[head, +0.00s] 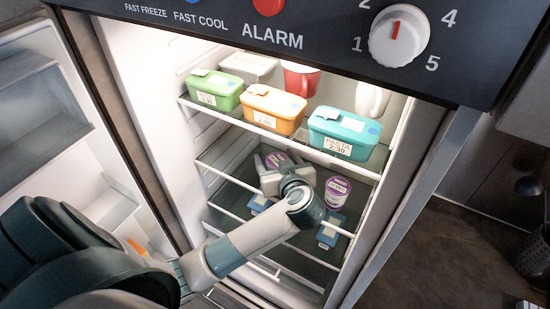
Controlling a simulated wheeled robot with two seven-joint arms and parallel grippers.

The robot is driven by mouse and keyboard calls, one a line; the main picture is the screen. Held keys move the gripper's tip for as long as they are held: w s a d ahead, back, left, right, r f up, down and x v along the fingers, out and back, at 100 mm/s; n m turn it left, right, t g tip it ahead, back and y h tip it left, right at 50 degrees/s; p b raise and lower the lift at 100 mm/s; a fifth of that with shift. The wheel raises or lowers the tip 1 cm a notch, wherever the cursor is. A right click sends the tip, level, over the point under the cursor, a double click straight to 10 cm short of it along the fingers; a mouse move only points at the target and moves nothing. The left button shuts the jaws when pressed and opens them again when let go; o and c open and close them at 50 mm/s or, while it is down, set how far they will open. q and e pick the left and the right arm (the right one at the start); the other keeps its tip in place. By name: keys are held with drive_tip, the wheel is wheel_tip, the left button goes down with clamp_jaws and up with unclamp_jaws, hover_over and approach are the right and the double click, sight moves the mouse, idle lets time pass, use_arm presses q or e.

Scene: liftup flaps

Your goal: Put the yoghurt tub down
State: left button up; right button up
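A yoghurt tub (277,159) with a purple top shows in the head view, inside the open fridge at the lower shelf level. My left gripper (276,165) reaches in from the front with its fingers on either side of this tub and appears shut on it. The gripper hides the tub's lower part, so I cannot tell whether its base touches the shelf. A second yoghurt tub (338,192), white and purple, stands upright to the right of the gripper, apart from it. My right gripper is not in view.
The shelf above holds a green box (215,91), an orange box (272,109) and a turquoise box (343,133), with a red mug (300,80) and a white mug (371,100) behind. Blue-and-white items (331,229) lie below. The fridge door (60,130) stands open at left.

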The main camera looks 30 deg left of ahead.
use_arm(q)
drive_tip(key=shift+a, duration=0.1)
drive_tip(key=shift+s+r, duration=0.1)
drive_tip(key=shift+r, duration=0.05)
drive_tip(key=shift+s+d+r, duration=0.1)
drive_tip(key=shift+s+d, duration=0.1)
drive_tip(key=shift+d, duration=0.15)
drive_tip(key=b+v, duration=0.3)
drive_tip(key=v, duration=0.7)
drive_tip(key=shift+d+r+b, duration=0.1)
drive_tip(key=shift+b, duration=0.2)
drive_tip(key=shift+s+d+r, duration=0.2)
drive_tip(key=shift+s+d, duration=0.1)
drive_tip(key=shift+s, duration=0.1)
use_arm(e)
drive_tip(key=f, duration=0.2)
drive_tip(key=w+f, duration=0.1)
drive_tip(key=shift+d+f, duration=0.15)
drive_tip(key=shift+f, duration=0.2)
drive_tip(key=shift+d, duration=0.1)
